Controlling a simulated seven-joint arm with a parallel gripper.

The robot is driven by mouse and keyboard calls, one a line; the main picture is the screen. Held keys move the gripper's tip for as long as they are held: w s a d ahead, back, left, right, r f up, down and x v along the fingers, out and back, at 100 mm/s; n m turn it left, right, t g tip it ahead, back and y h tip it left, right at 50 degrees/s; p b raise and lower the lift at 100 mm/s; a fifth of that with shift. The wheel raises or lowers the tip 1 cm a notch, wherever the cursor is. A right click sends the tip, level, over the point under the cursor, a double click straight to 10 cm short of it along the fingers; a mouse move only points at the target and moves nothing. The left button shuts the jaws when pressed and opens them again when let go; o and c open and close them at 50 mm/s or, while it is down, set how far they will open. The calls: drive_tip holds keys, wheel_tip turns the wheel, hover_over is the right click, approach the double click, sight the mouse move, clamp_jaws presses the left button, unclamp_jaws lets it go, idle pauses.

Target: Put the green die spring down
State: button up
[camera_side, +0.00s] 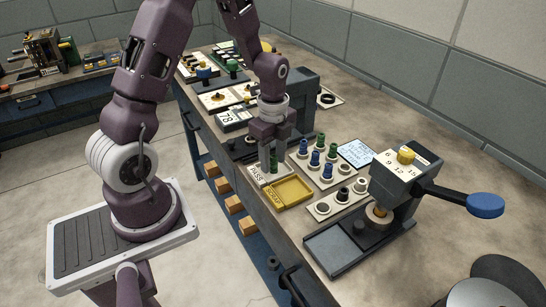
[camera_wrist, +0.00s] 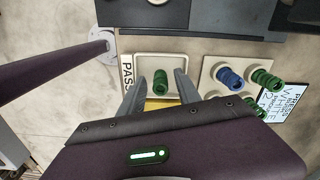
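A green die spring (camera_side: 273,164) stands in the white tray marked PASS (camera_side: 258,179). In the wrist view the spring (camera_wrist: 160,83) shows inside the tray (camera_wrist: 143,62), between my fingertips. My gripper (camera_side: 277,153) is just above the tray, pointing down. In the wrist view my gripper (camera_wrist: 158,85) has its fingers spread, with a visible gap on each side of the spring. It holds nothing.
A yellow tray marked SCRAP (camera_side: 290,189) adjoins the PASS tray. A rack (camera_side: 300,160) of several blue and green springs stands to the right. A press with a blue-knobbed lever (camera_side: 485,204) stands at the bench's near right. A written card (camera_side: 357,152) lies behind.

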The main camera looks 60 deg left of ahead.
sight(273, 156)
wheel_tip(273, 156, up, 12)
drive_tip(key=s+d+r+n+t, duration=0.2)
drive_tip(key=s+d+r+n, duration=0.3)
drive_tip(key=s+n, duration=0.2)
drive_tip(key=s+d+r+n+t, duration=0.3)
drive_tip(key=s+d+r+n, duration=0.2)
drive_tip(key=s+n, duration=0.3)
drive_tip(key=shift+s+d+r+t, duration=0.3)
drive_tip(key=shift+s+d+r, duration=0.1)
drive_tip(key=shift+s+d, duration=0.4)
